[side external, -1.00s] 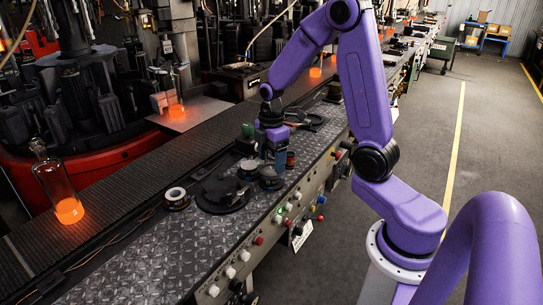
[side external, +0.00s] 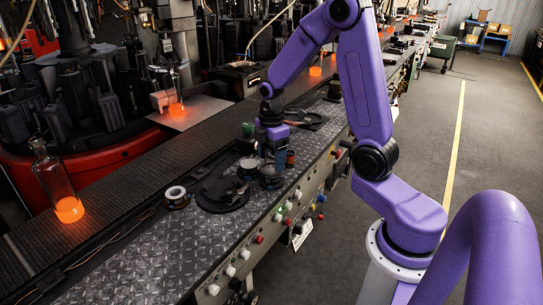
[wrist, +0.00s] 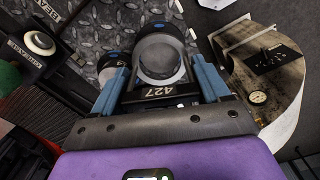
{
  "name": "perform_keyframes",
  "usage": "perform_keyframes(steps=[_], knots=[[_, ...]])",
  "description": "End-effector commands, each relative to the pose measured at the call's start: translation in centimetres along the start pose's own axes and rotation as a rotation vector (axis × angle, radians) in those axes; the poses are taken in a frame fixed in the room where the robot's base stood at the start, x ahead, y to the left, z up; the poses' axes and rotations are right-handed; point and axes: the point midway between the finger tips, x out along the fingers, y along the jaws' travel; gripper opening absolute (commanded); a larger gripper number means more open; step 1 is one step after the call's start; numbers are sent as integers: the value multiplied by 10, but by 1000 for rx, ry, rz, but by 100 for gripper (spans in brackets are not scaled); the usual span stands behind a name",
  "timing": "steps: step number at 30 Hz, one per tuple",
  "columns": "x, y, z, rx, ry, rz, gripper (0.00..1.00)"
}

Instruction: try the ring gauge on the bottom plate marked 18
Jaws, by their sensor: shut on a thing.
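My gripper (side external: 272,153) is low over the steel bench in the side external view. In the wrist view its blue fingers (wrist: 160,82) are closed on a dark ring-shaped piece, apparently the ring gauge, with a block marked 427 (wrist: 168,91). The ring frames a round grey face, and I cannot tell whether it rests on it or hovers. A dark round plate (side external: 271,179) sits just under the gripper in the side external view. Another round piece with a blue edge (wrist: 117,45) lies beside it in the wrist view. No number 18 is readable.
A round black tray (side external: 222,195) lies left of the gripper. A pale-topped round piece (side external: 176,193) stands farther left, and another (side external: 248,167) is close by. A reddish cylinder (side external: 291,158) is just right. A glowing bottle (side external: 68,209) stands on the conveyor (side external: 120,170).

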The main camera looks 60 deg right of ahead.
Motion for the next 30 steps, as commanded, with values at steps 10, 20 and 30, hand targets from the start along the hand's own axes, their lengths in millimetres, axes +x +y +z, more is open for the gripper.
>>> perform_keyframes(steps=[10, 20, 30], knots=[[4, 0, 0, 0, 0, -1, 45], [7, 0, 0, 0, 0, 0, 45], [10, 0, 0, 0, 0, 0, 45]])
